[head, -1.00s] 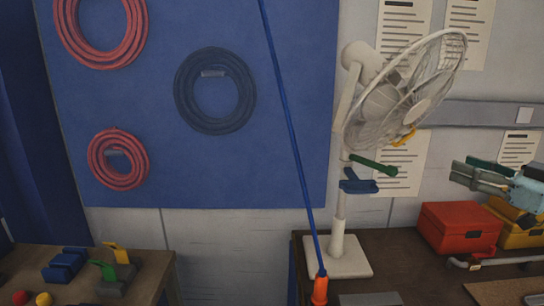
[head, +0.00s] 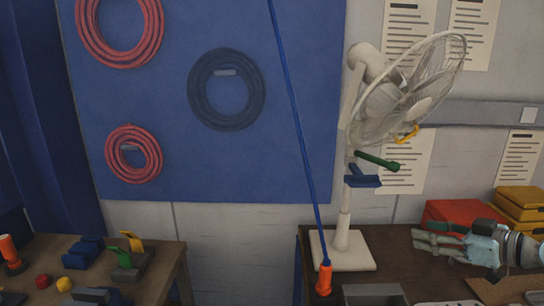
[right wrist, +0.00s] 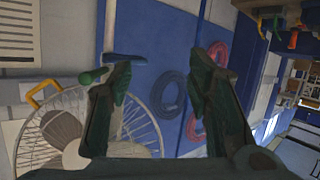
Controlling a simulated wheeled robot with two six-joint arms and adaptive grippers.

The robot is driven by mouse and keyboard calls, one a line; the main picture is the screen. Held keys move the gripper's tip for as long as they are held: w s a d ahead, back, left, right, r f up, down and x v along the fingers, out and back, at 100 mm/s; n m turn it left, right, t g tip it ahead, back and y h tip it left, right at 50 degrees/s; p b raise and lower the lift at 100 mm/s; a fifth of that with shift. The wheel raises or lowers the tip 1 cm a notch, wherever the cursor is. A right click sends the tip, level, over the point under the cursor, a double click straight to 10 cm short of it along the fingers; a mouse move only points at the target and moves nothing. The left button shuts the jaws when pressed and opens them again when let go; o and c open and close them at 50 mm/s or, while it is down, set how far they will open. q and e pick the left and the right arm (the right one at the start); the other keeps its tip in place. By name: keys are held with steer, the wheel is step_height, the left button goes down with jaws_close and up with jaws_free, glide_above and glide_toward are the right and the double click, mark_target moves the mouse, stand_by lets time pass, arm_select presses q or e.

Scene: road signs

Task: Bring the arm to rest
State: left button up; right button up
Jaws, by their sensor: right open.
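My right gripper (head: 440,242) reaches in from the right edge of the head view, low over the right table and in front of a red case (head: 458,213). In the right wrist view its two dark green fingers (right wrist: 165,90) stand wide apart with nothing between them. Beyond the fingers the wrist view shows the white fan (right wrist: 75,125) and the blue wall panel (right wrist: 160,70). My left gripper is not in view.
A white standing fan (head: 343,250) stands on the right table (head: 395,255). An orange cone piece (head: 324,279) with a long blue pole is at its left. Yellow cases (head: 520,202) sit at the right. The left table (head: 150,255) holds clamps and small balls. A gap separates the tables.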

steer(key=s+a+f+g+h, duration=0.15)
steer(key=s+a+f, duration=0.25)
steer(key=f, duration=0.5)
steer(key=s+a+f+m+g+h, duration=0.1)
steer(key=s+a+f+g, duration=0.1)
steer(key=s+a+f, duration=0.45)
steer(key=s+a+f+g+h, duration=0.1)
steer(key=s+f+g, duration=0.15)
steer(key=f, duration=0.75)
steer(key=s+f+m+g+h, duration=0.1)
steer(key=s+f+m+h, duration=0.15)
steer(key=s, duration=0.85)
steer(key=s+f+m+g+h, duration=0.15)
steer(key=s+f+m, duration=0.25)
steer(key=s, duration=0.7)
step_height(320, 180, down, 24)
steer(key=s+d+f+g+h+b, duration=0.1)
steer(key=s+b, duration=0.1)
steer(key=b, duration=0.4)
steer(key=s+f+g+b, duration=0.1)
steer(key=s+f+b, duration=0.3)
steer(key=s+f, duration=0.9)
step_height(320, 180, down, 4)
steer(key=shift+s+d+f, duration=0.1)
steer(key=shift+s+d, duration=0.25)
steer(key=shift+d, duration=0.1)
